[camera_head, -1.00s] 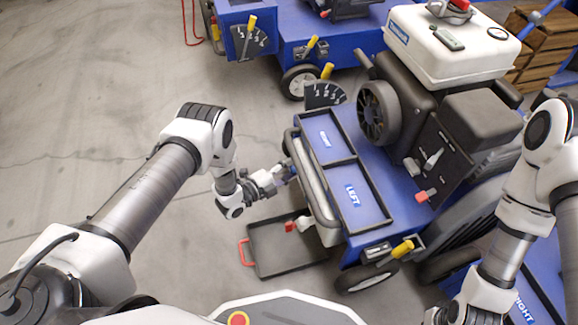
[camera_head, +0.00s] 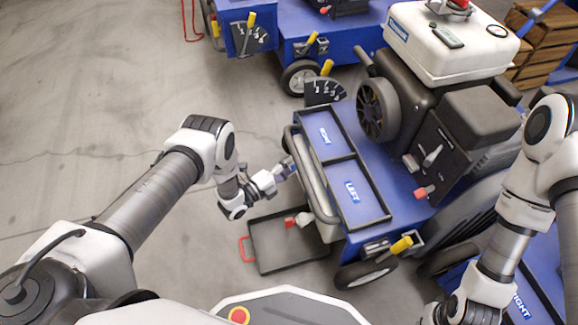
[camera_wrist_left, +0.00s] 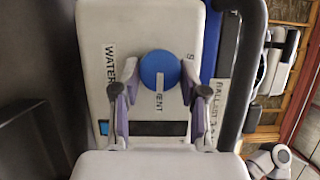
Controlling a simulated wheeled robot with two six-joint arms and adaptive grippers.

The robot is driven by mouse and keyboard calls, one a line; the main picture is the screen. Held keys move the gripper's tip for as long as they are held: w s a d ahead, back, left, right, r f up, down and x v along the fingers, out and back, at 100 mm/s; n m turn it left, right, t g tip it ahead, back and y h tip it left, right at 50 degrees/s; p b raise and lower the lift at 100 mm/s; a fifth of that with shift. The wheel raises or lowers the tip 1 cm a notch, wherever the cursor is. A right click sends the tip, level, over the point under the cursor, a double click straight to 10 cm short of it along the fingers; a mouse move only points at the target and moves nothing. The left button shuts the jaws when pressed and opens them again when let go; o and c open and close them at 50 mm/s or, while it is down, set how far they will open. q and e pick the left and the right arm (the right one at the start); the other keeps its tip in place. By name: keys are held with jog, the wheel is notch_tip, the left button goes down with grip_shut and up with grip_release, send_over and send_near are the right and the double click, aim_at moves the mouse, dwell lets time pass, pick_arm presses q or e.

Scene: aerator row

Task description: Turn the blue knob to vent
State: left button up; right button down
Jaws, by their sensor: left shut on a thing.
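The blue knob (camera_wrist_left: 159,69) is a round disc on a pale panel (camera_wrist_left: 91,30) in the left wrist view. Labels sit around it: WATER (camera_wrist_left: 110,64) to the left, BALLAST (camera_wrist_left: 203,108) to the right, and one reading VENT (camera_wrist_left: 159,99) just below. Another label at the upper right is mostly hidden. My left gripper (camera_wrist_left: 159,92) has its fingers on either side of the knob and is shut on it. In the head view my left gripper (camera_head: 284,169) is at the near-left side of the blue cart. My right gripper is out of view; only my right arm shows.
The blue cart (camera_head: 405,205) carries an engine, a white tank (camera_head: 440,50) and a tray marked LEFT (camera_head: 352,192). A black pan (camera_head: 285,258) with a red handle lies on the floor below my left gripper. Bare floor (camera_head: 80,90) lies to the left.

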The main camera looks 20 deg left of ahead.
pick_arm(q)
jog(key=o, duration=1.1)
jog(key=v, duration=1.2)
jog(key=shift+f, duration=0.1)
